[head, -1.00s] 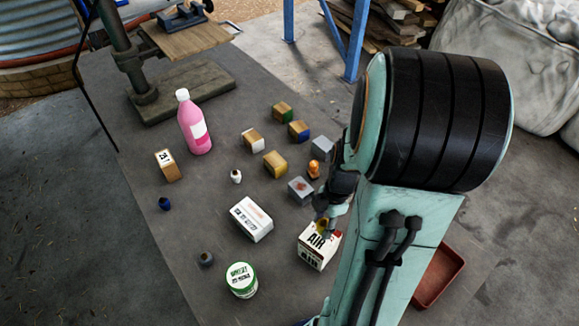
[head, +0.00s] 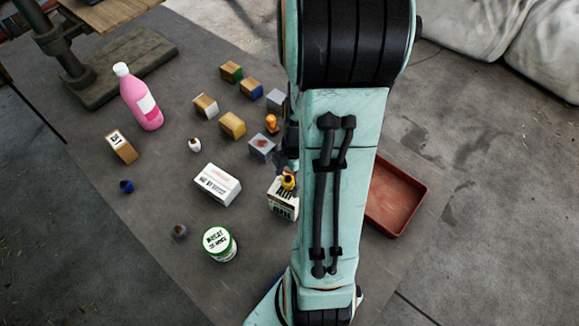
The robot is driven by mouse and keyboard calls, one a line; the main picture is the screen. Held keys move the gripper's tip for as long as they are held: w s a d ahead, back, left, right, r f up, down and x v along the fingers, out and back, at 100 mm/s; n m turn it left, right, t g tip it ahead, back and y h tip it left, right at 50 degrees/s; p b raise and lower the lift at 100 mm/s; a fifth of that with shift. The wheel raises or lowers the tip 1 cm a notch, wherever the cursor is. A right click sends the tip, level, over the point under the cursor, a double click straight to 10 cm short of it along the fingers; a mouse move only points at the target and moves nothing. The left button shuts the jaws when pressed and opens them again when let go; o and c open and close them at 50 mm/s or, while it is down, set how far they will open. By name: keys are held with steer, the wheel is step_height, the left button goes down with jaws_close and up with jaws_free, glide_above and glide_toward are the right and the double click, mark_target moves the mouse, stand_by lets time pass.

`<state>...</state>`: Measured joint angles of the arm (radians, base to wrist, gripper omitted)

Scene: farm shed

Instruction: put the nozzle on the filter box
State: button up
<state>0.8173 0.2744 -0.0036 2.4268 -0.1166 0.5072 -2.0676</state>
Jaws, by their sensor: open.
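The filter box (head: 283,208), white with dark lettering that includes "AIR" in the earlier picture, stands on the dark mat right of the middle, partly behind my arm. A small yellow nozzle (head: 288,182) is on top of the box. My gripper (head: 284,167) is dark and mostly hidden by my own arm. It is open, just above and behind the nozzle. I cannot tell whether its fingers touch the nozzle.
Left of the box are a white carton (head: 217,185) and a green-and-white tin (head: 219,244). Several small blocks and an orange figure (head: 272,123) stand behind. A pink bottle (head: 140,98) is at the left. A red tray (head: 396,194) lies right of my arm.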

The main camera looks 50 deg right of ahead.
step_height(320, 180, up, 12)
steer(key=d, duration=0.1)
steer(key=s+a+m, duration=0.2)
steer(key=a+m, duration=0.4)
steer(key=a, duration=0.3)
steer(key=s+a+r+m, duration=0.1)
steer(key=s+a+m, duration=0.2)
steer(key=a+m, duration=0.4)
steer(key=shift+s+a+r+m+h, duration=0.2)
steer(key=shift+a+r+m+h, duration=0.1)
steer(key=shift+a, duration=0.8)
